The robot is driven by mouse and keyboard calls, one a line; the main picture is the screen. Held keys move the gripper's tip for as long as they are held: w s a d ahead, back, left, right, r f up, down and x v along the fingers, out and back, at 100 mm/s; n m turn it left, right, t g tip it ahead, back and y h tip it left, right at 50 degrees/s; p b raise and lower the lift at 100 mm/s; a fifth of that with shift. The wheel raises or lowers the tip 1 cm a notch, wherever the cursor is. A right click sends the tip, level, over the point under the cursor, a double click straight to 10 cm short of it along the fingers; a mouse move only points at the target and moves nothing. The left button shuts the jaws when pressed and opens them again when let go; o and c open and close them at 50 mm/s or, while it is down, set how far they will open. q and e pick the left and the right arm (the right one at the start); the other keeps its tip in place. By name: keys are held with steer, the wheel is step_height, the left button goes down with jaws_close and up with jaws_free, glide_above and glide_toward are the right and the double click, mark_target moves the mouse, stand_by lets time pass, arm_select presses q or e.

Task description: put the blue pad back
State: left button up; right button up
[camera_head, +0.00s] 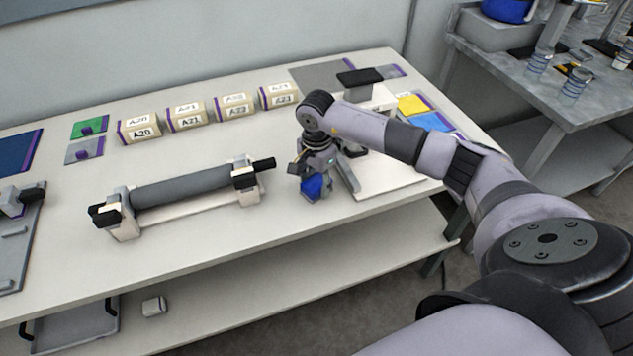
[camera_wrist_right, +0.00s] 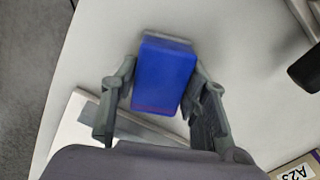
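The blue pad (camera_head: 316,187) is a small blue block at the lower end of my right gripper (camera_head: 317,178), over the front middle of the table. In the right wrist view the blue pad (camera_wrist_right: 164,77) sits between the two fingers of the right gripper (camera_wrist_right: 163,90), which close on its sides. The pad hides part of the table below it; I cannot tell exactly how high it is. My left gripper is not in view.
A grey roller (camera_head: 190,188) on a white stand lies left of the gripper. Several labelled boxes (camera_head: 186,115) stand behind. A white board (camera_head: 385,178) is at right, with a yellow card (camera_head: 411,104) and a blue card (camera_head: 432,122) beyond. Green (camera_head: 88,128) and grey plates lie left.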

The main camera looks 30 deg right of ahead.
mark_target(317, 182)
steer(key=o, duration=0.5)
steer(key=shift+c, duration=0.2)
steer(key=shift+r+p, duration=0.3)
steer(key=shift+p, duration=0.05)
steer(key=shift+r+b, duration=0.35)
step_height(317, 182, up, 11)
steer(key=b, duration=0.2)
steer(key=shift+s, duration=0.1)
